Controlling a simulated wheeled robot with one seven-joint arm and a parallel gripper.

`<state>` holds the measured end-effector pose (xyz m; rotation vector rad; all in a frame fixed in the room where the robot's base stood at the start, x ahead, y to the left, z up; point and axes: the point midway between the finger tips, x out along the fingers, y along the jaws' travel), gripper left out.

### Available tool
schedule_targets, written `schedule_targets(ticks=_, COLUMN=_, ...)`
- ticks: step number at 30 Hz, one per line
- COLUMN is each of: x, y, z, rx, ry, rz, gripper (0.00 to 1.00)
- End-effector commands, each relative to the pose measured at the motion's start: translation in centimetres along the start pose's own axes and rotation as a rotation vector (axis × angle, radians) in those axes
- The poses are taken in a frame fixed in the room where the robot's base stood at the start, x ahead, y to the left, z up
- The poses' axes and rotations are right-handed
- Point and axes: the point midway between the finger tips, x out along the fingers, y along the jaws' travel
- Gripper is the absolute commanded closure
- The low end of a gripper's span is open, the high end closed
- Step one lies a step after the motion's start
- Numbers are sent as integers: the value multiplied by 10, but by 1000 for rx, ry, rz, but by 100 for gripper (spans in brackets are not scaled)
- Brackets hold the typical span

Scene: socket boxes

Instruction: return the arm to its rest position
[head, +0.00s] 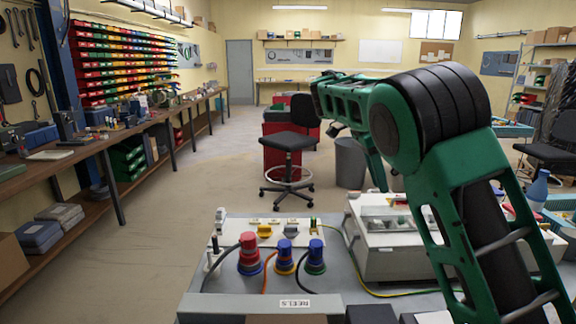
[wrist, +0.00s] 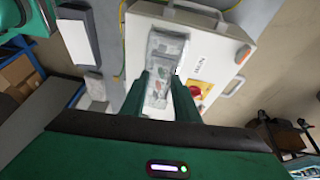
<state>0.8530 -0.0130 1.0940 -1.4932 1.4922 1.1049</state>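My arm (head: 435,115) is green and black. It rises from the lower right of the head view, bends at a high elbow, and its forearm reaches left and then down. Beyond the fingers is a white box (wrist: 222,55) with a clear-covered part and a red knob on yellow. How far the fingertips are from it is unclear.
A grey bench panel (head: 235,280) carries coloured plugs (head: 285,258) with cables and a REELS label. The white box (head: 400,262) stands beside it under my arm. A blue bottle (head: 537,190) stands at the right. A black chair (head: 288,142) and a bin (head: 350,165) are beyond.

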Motion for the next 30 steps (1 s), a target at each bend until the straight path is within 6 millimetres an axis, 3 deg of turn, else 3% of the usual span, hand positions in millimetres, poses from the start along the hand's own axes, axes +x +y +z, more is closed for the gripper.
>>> schedule_targets(ticks=8, x=24, y=45, z=-68, rx=-102, ry=-47, rz=41, gripper=72)
schedule_targets(ticks=12, x=45, y=89, z=-111, rx=-194, ry=-93, rz=58, gripper=72)
schedule_targets(ticks=18, x=78, y=165, z=-153, rx=-355, ry=-167, rz=50, gripper=72)
schedule_targets(ticks=24, x=110, y=245, z=-166, rx=-517, ry=-232, rz=3, gripper=72)
schedule_targets(ticks=30, x=140, y=322, z=-151, rx=-677, ry=-280, rz=-73, gripper=72)
